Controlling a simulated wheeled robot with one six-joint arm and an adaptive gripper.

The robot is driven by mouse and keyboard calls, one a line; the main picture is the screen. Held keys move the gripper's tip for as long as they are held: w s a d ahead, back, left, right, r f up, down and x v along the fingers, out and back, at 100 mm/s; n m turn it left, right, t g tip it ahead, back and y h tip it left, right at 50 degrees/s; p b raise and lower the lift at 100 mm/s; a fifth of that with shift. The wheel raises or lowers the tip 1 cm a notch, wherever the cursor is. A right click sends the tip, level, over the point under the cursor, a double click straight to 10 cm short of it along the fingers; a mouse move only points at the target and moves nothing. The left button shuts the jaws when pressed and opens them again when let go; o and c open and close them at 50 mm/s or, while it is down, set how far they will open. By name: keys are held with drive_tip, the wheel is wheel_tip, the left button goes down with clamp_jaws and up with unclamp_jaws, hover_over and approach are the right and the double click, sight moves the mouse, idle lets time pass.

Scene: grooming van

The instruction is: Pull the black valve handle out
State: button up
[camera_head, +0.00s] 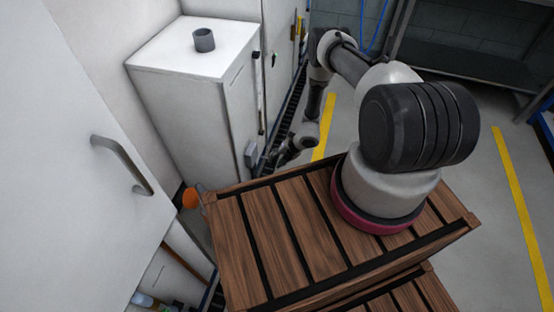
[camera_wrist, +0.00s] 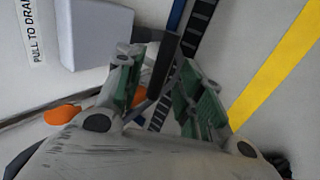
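My gripper (camera_head: 278,157) is low beside the front of a white cabinet (camera_head: 185,85), close to a small grey box (camera_head: 250,153) on it. In the wrist view my gripper (camera_wrist: 165,88) is open, its two green-padded fingers well apart. A dark upright bar (camera_wrist: 164,62) shows between the fingers, possibly the black valve handle; I cannot tell whether it touches either finger. The grey box (camera_wrist: 95,32) is up and left of the fingers, next to a "PULL TO DRAIN" label (camera_wrist: 33,30). In the head view I cannot make out the valve handle near my gripper.
A slatted wooden surface (camera_head: 290,215) lies under my arm base. A white door with a metal handle (camera_head: 122,163) stands at the left, near an orange item (camera_head: 191,197). Yellow floor lines (camera_head: 522,215) and open floor lie to the right. A shelf (camera_head: 470,65) stands behind.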

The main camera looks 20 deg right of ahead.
drive_tip(key=v, duration=1.2)
